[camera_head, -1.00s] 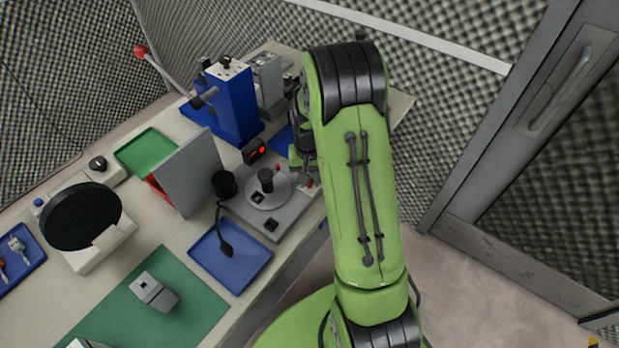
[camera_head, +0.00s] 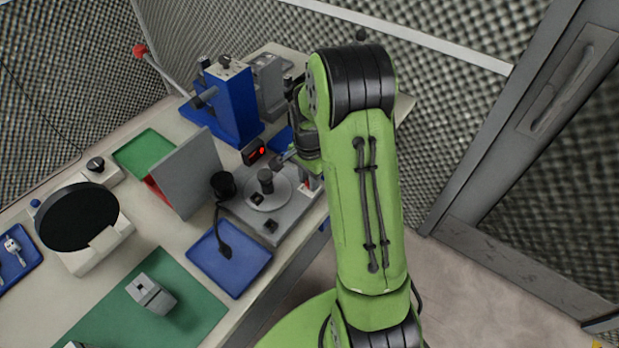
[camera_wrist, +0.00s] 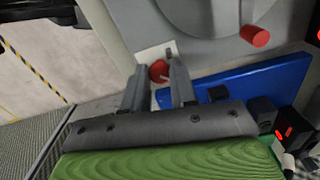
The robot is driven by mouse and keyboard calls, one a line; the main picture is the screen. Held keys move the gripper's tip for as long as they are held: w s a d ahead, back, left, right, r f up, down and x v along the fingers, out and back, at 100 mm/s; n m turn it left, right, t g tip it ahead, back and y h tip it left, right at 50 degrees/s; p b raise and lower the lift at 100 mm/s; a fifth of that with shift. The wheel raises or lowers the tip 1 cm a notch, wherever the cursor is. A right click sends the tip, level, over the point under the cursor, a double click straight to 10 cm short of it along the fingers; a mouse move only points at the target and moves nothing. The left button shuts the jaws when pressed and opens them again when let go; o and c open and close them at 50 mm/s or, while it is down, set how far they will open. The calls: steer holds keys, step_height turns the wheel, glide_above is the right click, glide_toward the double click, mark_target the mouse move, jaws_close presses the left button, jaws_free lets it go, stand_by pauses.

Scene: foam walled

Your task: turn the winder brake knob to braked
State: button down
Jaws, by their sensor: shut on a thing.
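The winder (camera_head: 240,212) is a grey base with a round plate and a dark upright post, right of the table's middle in the head view. A small red knob (camera_wrist: 158,71), which I take for the brake knob, sits by a white label plate at the winder's edge in the wrist view. My gripper (camera_wrist: 158,66) has its two grey fingers on either side of this knob, shut on it. The fingers and label partly hide it, and its turn position cannot be told. In the head view my arm hides most of my gripper.
A second red knob (camera_wrist: 255,36) is near the round plate. A blue press (camera_head: 232,105) stands behind; a grey slanted panel (camera_head: 186,172) stands left. Another blue tray (camera_head: 230,262) lies in front.

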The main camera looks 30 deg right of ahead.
steer(key=shift+w+m, duration=0.1)
steer(key=shift+m, duration=0.4)
steer(key=c, duration=0.9)
jaws_free()
step_height(320, 180, up, 16)
steer(key=p, duration=0.2)
steer(key=shift+f+p, duration=0.1)
steer(key=shift+p, duration=0.3)
